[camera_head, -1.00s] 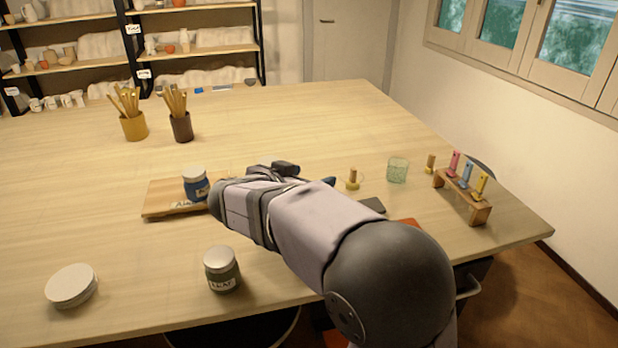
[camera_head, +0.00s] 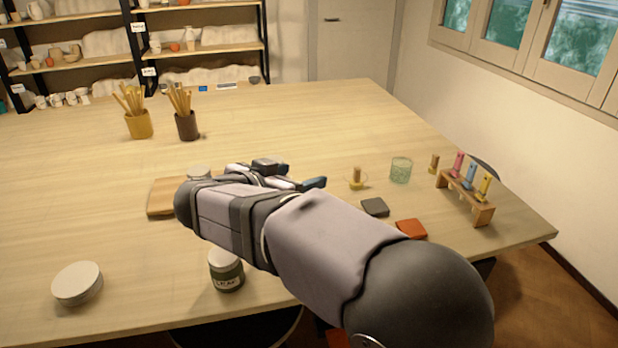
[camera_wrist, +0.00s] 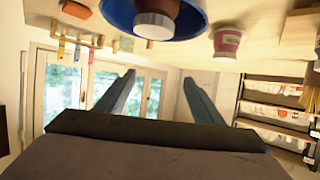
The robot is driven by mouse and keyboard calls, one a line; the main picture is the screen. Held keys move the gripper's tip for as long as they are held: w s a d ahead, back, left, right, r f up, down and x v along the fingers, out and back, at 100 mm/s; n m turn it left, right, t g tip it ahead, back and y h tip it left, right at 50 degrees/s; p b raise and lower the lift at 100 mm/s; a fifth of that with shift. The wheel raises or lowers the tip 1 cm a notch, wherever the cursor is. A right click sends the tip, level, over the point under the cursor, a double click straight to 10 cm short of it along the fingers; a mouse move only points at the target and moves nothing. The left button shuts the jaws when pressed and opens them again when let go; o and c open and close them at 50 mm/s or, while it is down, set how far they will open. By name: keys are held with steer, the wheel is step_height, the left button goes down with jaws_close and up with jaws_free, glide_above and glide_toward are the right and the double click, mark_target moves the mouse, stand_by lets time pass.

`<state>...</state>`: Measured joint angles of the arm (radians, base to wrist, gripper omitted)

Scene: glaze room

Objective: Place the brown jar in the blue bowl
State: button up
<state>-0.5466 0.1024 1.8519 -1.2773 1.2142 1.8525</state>
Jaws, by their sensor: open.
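In the wrist view, which is upside down, the blue bowl (camera_wrist: 118,14) is at the top edge, partly cut off. The brown jar (camera_wrist: 158,5), with a pale lid, shows against the bowl's opening and appears to be inside it; its base is out of frame. My gripper (camera_wrist: 158,77) is open, its two blue-grey fingers apart with nothing between them, clear of the jar. In the head view my gripper (camera_head: 300,177) points right above the table; my arm probably hides the bowl and brown jar there.
A green jar (camera_head: 227,275) stands by my arm, and white discs (camera_head: 77,283) lie left. A wooden board (camera_head: 163,198) is partly behind my arm. A glass (camera_head: 401,171) and tool rack (camera_head: 466,198) stand right. A pink jar (camera_wrist: 228,42) is beside the bowl. The table's back middle is clear.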

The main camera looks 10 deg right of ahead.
steer(key=shift+b+v, duration=0.45)
steer(key=shift+v, duration=2.2)
steer(key=s+d+f+n+g+h+p, duration=0.25)
steer(key=s+d+f+g+p, duration=0.5)
steer(key=s+d+g, duration=0.45)
steer(key=s+a+f+n+t+y+b, duration=0.1)
steer(key=s+a+f+n+y+b, duration=0.2)
steer(key=f, duration=0.5)
steer(key=s+a+f+n+y+b, duration=0.1)
steer(key=s+f+y+b, duration=0.1)
steer(key=s+f+y, duration=0.4)
steer(key=s+a+f+n+t+y+b, duration=0.1)
steer(key=a+f+n+y+b, duration=0.15)
steer(key=f, duration=0.65)
step_height(320, 180, up, 14)
steer(key=p, duration=1.4)
steer(key=shift+w+d+y, duration=0.2)
steer(key=shift+y, duration=0.1)
